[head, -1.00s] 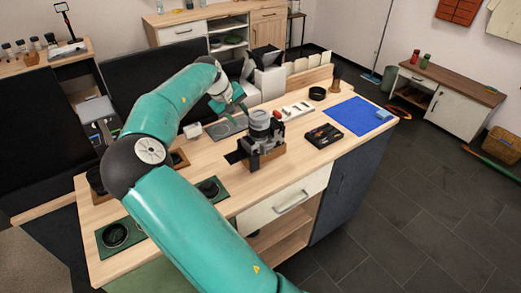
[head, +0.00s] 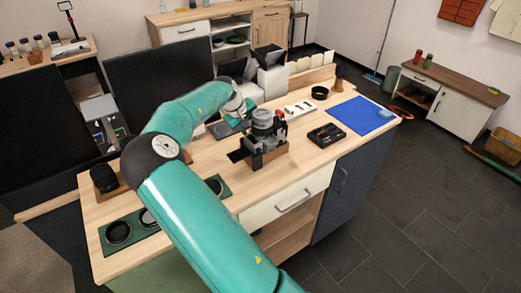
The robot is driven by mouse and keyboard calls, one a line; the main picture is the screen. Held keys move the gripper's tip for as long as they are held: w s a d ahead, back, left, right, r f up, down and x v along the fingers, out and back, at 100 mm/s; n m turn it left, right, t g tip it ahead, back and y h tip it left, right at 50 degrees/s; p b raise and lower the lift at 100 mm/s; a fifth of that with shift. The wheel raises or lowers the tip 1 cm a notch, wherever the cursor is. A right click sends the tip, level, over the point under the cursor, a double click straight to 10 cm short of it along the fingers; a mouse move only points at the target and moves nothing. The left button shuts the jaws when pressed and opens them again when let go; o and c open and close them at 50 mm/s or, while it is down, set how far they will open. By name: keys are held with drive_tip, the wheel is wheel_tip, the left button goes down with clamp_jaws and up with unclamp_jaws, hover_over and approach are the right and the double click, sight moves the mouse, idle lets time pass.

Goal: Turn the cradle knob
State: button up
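A grey and black camera-like device (head: 263,124) sits upright in a cradle with a wooden base (head: 272,158) near the middle of the workbench. A small red part (head: 279,113) shows at the back right of the device. I cannot tell whether it is the cradle knob, and no other knob is clear at this size. My gripper (head: 246,109) is at the end of the teal arm, just behind and left of the device. Its fingers are small and partly lost against the grey things behind, so I cannot tell whether it touches the cradle.
The wooden workbench (head: 215,160) holds a blue mat (head: 357,116), a black tray with small parts (head: 326,135), a white tray (head: 297,109) and a green board with round rings (head: 118,232). A black monitor (head: 160,77) stands behind my arm. Bare wood lies right of the cradle.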

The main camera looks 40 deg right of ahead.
drive_tip(key=c, duration=0.7)
